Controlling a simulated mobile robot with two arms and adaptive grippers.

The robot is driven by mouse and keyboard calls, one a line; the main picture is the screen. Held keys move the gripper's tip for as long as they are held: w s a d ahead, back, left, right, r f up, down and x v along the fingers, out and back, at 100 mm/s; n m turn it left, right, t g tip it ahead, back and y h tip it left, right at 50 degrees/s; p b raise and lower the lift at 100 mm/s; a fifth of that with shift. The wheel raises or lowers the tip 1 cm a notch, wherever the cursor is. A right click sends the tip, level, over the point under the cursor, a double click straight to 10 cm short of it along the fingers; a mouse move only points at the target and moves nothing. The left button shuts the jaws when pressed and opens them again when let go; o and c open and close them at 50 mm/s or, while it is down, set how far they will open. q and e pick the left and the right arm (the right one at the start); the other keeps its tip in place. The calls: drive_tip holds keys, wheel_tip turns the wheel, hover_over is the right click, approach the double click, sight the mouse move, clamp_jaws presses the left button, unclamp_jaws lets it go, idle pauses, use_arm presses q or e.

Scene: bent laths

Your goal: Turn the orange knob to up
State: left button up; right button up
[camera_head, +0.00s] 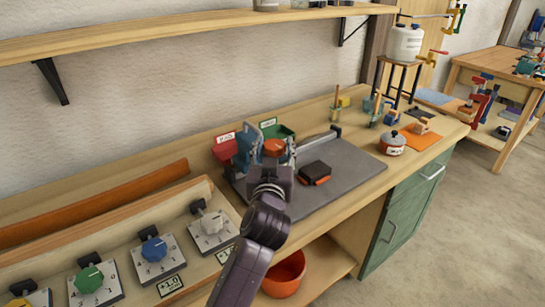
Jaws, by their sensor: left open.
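A row of knobs on pale square plates runs along a sloped wooden panel (110,232) at the lower left. An orange knob (19,302) is at the bottom left corner, cut off by the picture's lower edge, so its pointer direction cannot be read. To its right come a green knob (89,279), a blue knob (153,248) and a white knob (211,222). My left gripper (268,155) is open over the grey mat, right of the panel and well apart from the orange knob. My right gripper is not in view.
Red (224,150) and green (279,131) labelled bins stand behind my gripper. A shelf (180,27) hangs above. The space above the knobs looks clear.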

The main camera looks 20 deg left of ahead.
use_arm(q)
drive_tip(key=v, duration=1.1)
